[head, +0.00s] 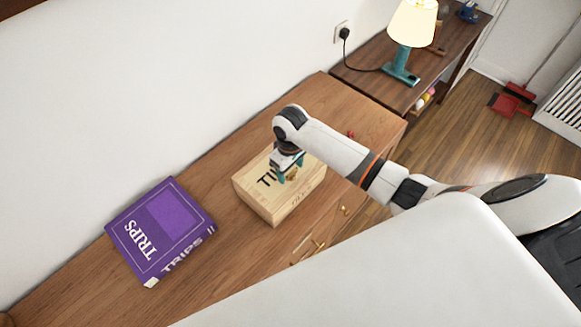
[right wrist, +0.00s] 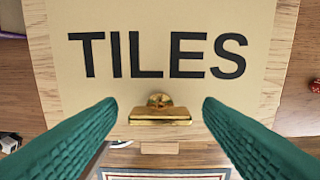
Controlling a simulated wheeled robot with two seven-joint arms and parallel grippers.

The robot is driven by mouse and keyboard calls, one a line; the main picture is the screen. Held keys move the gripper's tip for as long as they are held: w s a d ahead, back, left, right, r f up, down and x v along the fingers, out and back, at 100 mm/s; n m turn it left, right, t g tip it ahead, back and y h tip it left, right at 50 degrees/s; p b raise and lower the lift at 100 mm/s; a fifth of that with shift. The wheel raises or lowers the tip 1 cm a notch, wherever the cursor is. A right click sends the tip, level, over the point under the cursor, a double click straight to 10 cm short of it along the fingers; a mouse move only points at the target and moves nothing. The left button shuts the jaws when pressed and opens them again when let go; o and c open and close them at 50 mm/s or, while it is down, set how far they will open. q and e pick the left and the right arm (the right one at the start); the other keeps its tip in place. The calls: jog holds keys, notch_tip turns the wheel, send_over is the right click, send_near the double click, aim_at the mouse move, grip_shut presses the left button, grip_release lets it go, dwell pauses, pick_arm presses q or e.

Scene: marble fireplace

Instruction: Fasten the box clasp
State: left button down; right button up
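The wooden box (head: 266,203) with "TILES" lettering sits on the wooden cabinet top, its lid lying flat. In the right wrist view the box (right wrist: 95,18) fills the upper middle, and its brass clasp (right wrist: 160,112) is at the near edge of the lid. Whether the clasp is hooked cannot be told. My right gripper (head: 288,172) is above the box's front edge. In the right wrist view its green fingers (right wrist: 158,105) are spread apart on either side of the clasp, with nothing between them gripped. My left gripper is not in view.
A thick purple book (head: 160,228) lies left of the box on the cabinet (head: 235,235). The cabinet's front has brass handles (head: 319,246). A lamp (head: 405,60) stands on a side table beyond. A small red object (right wrist: 315,86) lies right of the box.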

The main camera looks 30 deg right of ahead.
aim_at(291, 172)
jog(key=shift+r, duration=0.1)
notch_tip(291, 172, up, 12)
jog(key=b, duration=0.3)
dwell(0.3)
jog(key=shift+s, duration=0.1)
dwell(0.3)
